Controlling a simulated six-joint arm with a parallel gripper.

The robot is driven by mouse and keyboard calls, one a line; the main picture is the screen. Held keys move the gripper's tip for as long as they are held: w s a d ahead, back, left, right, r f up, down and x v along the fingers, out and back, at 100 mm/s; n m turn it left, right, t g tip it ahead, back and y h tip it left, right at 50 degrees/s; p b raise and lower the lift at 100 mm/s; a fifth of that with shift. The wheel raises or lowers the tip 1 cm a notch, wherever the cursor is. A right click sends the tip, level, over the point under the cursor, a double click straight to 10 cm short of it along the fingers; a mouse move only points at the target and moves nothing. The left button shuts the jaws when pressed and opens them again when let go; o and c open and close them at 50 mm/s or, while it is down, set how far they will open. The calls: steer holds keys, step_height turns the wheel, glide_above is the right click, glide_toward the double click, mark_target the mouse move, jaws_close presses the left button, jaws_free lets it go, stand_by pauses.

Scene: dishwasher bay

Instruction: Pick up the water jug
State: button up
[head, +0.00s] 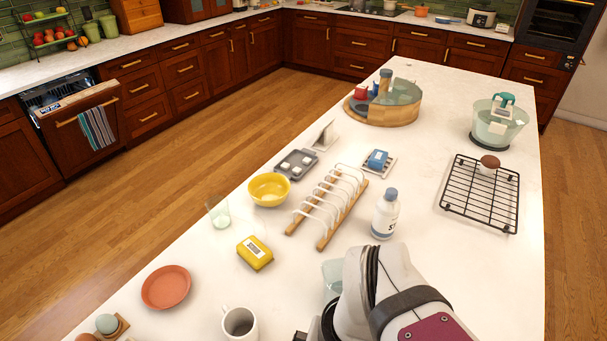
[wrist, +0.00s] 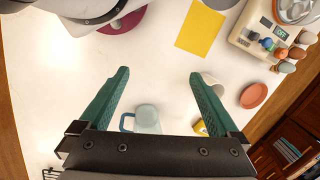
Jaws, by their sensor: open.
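The water jug is a translucent pale-blue vessel, seen at the left edge of my arm in the head view (head: 331,273), where the arm hides much of it. In the wrist view the jug (wrist: 147,117) stands on the white counter, with a teal handle on its left and its lower part hidden by the gripper body. My gripper (wrist: 158,74) has two green fingers spread wide with nothing between their tips. The jug appears beyond the fingers, apart from them; its exact distance is unclear. The gripper's fingers are not clearly visible in the head view.
Near the jug are a white mug (head: 240,324), a yellow package (head: 254,253), a white bottle (head: 385,214) and a wooden rack (head: 328,206). A terracotta plate (head: 166,287) and a glass (head: 218,212) are farther left.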

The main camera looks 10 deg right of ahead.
steer(key=shift+m+h, duration=0.7)
steer(key=w+d+f, duration=0.1)
steer(key=w+d, duration=0.4)
steer(key=w+d+f, duration=0.2)
steer(key=w+d, duration=0.3)
steer(key=w, duration=0.1)
steer(key=w+d+f, duration=0.2)
steer(key=w+d, duration=0.3)
steer(key=w, duration=0.1)
steer(key=shift+d, duration=0.35)
steer(key=f, duration=1.5)
steer(key=shift+s+a+f, duration=0.2)
steer(key=shift+s+f, duration=0.1)
steer(key=shift+s, duration=0.05)
jaws_close()
